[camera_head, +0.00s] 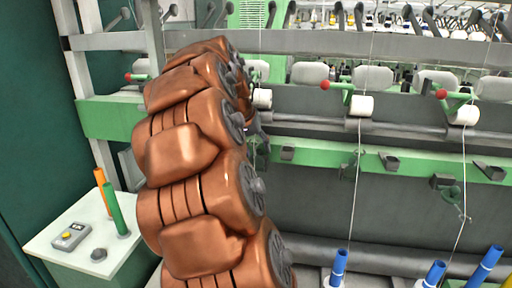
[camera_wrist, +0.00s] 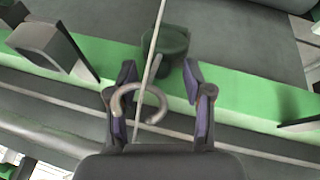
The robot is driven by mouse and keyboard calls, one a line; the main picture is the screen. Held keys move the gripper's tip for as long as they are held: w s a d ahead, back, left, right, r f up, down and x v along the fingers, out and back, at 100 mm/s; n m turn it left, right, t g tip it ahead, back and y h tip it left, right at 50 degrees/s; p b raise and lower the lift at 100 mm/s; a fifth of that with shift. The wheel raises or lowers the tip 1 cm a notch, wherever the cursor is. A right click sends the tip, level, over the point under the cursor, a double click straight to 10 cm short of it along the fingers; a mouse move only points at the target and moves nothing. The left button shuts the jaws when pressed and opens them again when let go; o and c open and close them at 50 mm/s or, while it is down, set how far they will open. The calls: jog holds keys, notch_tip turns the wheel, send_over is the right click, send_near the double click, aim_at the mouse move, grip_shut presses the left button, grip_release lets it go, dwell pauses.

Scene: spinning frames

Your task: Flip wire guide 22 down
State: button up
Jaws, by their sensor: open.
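In the wrist view a wire guide shows as a dark green block (camera_wrist: 168,43) on the green rail, with a grey curled hook (camera_wrist: 155,104) reaching toward my gripper (camera_wrist: 158,78). The fingers are open, one on each side of the hook, with gaps and no clear contact. A pale thread runs across the block and hook. No number is visible, so I cannot tell which guide is 22. In the head view my copper-coloured arm mostly hides the gripper and this spot. Other wire guides (camera_head: 348,167) hang along the rail to the right.
The green rail (camera_head: 321,154) carries dark brackets (camera_head: 393,162). White rollers (camera_head: 362,106) and red-knobbed levers (camera_head: 337,86) stand above it. Blue bobbins (camera_head: 338,266) stand below. A white side table (camera_head: 59,238) at left holds an orange and a green tube.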

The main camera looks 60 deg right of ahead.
jog(key=shift+d+f, duration=0.15)
jog(key=shift+f, duration=0.1)
jog(key=shift+c, duration=0.2)
grip_shut()
dwell(0.4)
